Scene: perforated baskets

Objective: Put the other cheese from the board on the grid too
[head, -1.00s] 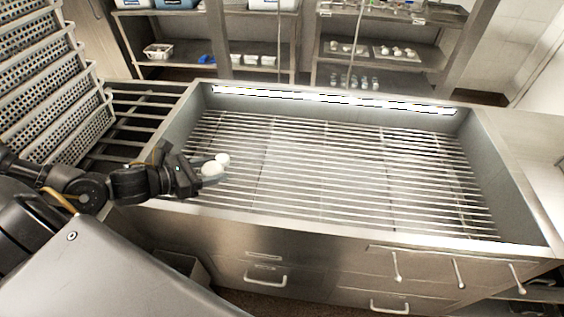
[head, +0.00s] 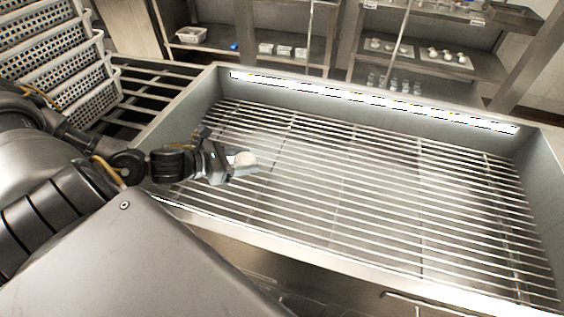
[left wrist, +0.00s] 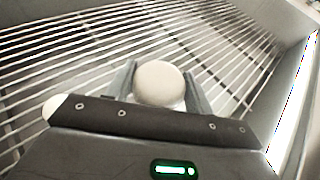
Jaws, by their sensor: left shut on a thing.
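A round white cheese (left wrist: 160,82) is held between the two fingers of my left gripper in the left wrist view. In the head view the left gripper (head: 238,165) is over the left part of the metal grid (head: 350,190), with the cheese (head: 244,158) at its fingertips. I cannot tell whether the cheese touches the bars. A second white rounded piece (left wrist: 54,106), probably the other cheese, shows at the left in the left wrist view, partly hidden by my gripper body. My right gripper is not in view.
The grid lies inside a steel basin with raised walls (head: 190,100); its middle and right are bare. Perforated baskets (head: 70,70) are stacked at the left. Shelves at the back hold a board with several white pieces (head: 418,52).

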